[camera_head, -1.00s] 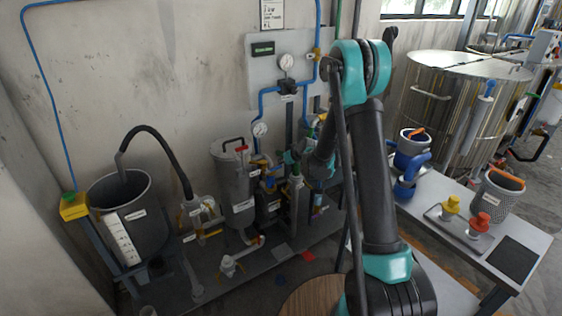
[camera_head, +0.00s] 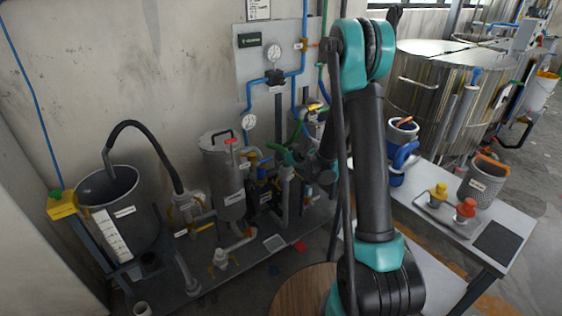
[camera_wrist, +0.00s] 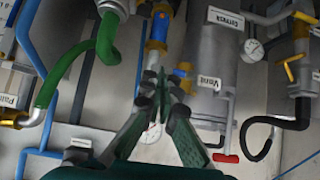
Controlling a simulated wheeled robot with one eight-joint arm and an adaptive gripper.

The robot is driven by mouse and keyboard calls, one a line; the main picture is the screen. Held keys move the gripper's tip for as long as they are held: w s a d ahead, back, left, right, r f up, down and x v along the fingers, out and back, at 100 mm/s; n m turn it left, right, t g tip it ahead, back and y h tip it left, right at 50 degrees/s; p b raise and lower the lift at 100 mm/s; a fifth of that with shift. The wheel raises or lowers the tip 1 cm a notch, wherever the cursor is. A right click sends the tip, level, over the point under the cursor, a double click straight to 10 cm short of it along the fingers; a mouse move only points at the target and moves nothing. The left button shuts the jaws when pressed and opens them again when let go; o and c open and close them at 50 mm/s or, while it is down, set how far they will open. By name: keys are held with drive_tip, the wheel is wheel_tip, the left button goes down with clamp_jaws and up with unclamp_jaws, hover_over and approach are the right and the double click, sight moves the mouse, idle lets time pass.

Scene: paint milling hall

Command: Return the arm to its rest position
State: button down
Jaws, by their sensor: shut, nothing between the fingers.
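My arm rises along the right of centre in the head view, with its teal elbow (camera_head: 364,55) at the top and the forearm folded down behind the upper arm. In the wrist view my gripper (camera_wrist: 162,84) shows its two dark green-grey fingers with the tips together and nothing between them. The gripper points at the piping on the wall rig. A blue valve pipe (camera_wrist: 156,50) lies beyond the fingertips, and I cannot tell the gap. In the head view the gripper end is small and largely lost among the pipes.
A grey filter vessel (camera_head: 224,175) and a wall panel with gauges (camera_head: 273,80) stand close to the arm. A grey bucket with hose (camera_head: 112,215) is at left.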

drive_tip(key=s+d+r+m+g+h, duration=0.15)
drive_tip(key=s+d+r, duration=0.3)
drive_tip(key=s, duration=0.45)
drive_tip(key=s+d+r+m+g+h, duration=0.1)
drive_tip(key=s+d+r+m, duration=0.15)
drive_tip(key=s+d, duration=0.4)
drive_tip(key=s+d+m+h, duration=0.1)
drive_tip(key=s+d, duration=0.2)
drive_tip(key=s, duration=0.7)
drive_tip(key=s+d+m+g+h, duration=0.1)
drive_tip(key=s+d+h, duration=0.1)
drive_tip(key=s, duration=0.8)
drive_tip(key=shift+d+f+m, duration=0.4)
drive_tip(key=shift+d+f, duration=0.05)
drive_tip(key=shift+g, duration=0.25)
